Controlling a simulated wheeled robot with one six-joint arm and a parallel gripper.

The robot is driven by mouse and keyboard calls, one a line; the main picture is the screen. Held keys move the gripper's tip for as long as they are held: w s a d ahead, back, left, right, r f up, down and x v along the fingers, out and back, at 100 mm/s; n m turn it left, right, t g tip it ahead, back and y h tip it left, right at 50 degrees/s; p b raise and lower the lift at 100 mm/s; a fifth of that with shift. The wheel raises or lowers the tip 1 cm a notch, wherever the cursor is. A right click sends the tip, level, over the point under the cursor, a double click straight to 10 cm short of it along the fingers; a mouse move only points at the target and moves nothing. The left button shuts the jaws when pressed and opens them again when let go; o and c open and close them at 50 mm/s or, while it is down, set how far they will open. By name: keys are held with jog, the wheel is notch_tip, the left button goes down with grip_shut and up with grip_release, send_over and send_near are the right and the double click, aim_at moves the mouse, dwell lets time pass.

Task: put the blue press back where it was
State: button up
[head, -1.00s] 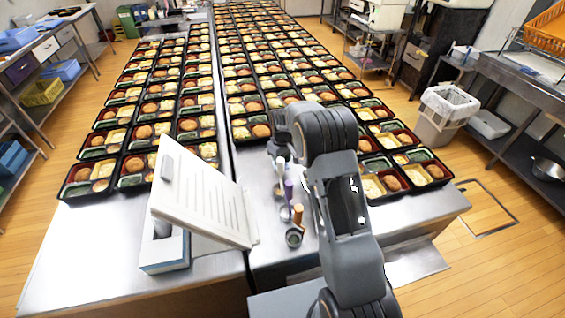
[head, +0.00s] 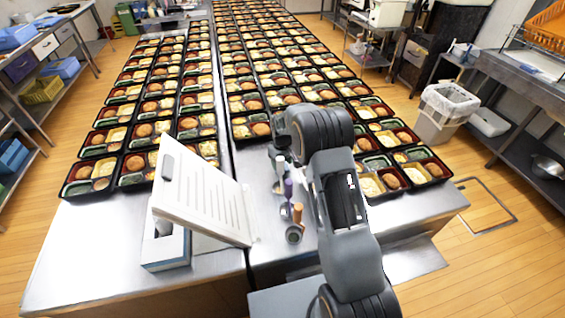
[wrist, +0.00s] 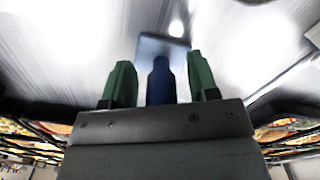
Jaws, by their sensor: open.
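In the wrist view the blue press (wrist: 160,80) has a dark blue handle and a paler, flat square plate beyond it. The handle stands between the two green fingers of my gripper (wrist: 162,82). The gripper is open, with a finger on each side of the handle and a visible gap on both sides. The lower part of the handle is hidden by the gripper body. In the head view my arm hides the gripper, and I cannot make out the press there.
A white board (head: 203,197) leans by a blue-and-white box (head: 166,249) on the left steel table. Small upright tools, one with an orange handle (head: 297,212), stand left of my arm. Rows of bento trays (head: 115,187) fill the tables behind. The front strip of steel is mostly clear.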

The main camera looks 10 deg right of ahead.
jog(key=shift+r, duration=0.15)
notch_tip(320, 180, up, 11)
jog(key=shift+r+b, duration=0.1)
jog(key=shift+b, duration=0.85)
jog(key=s+r+m+t, duration=0.2)
jog(key=s+r, duration=0.4)
jog(key=s, duration=0.4)
jog(key=s+r+m+t, duration=0.15)
jog(key=s+r, duration=0.35)
jog(key=s, duration=0.6)
jog(key=s+f+m, duration=0.2)
jog(key=s, duration=0.6)
jog(key=shift+f+t, duration=0.15)
jog(key=shift+t, duration=0.2)
jog(key=shift+s+a, duration=0.1)
